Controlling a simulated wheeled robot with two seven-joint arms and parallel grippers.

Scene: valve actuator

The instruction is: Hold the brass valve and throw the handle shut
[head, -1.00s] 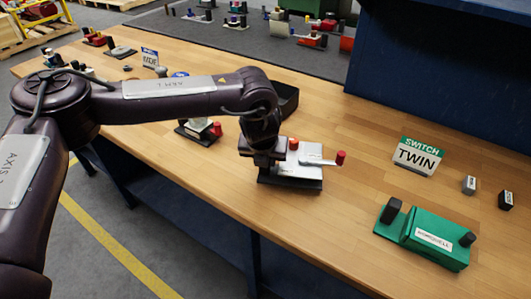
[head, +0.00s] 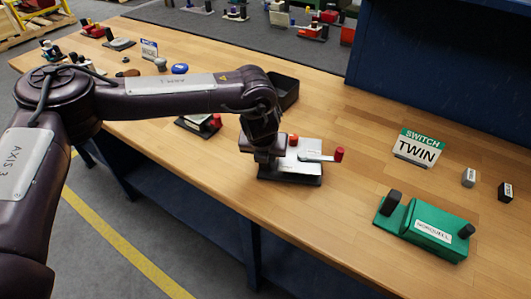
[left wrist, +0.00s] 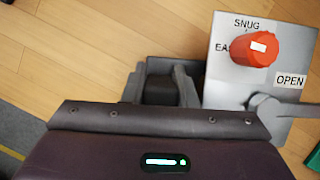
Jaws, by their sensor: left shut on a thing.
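The valve unit is a silver-grey box (head: 305,167) on a dark base (head: 290,179); no brass colour shows. On its plate (left wrist: 222,92) are an orange knob (left wrist: 252,50) near a SNUG label, and an OPEN label. A grey handle (head: 318,157) with a red end knob (head: 339,154) points right; in the left wrist view the handle (left wrist: 278,107) lies just below OPEN. My left gripper (head: 262,155) is at the unit's left end. In the left wrist view its fingers (left wrist: 163,82) are shut on a dark post (left wrist: 160,93) beside the plate. My right gripper is not in view.
A green unit (head: 425,228) with black knobs stands to the right, near a SWITCH TWIN sign (head: 418,147) and two small blocks. A black tray (head: 285,85) is behind my arm. Another small unit (head: 200,125) stands left. Bare wooden bench lies right of the valve unit.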

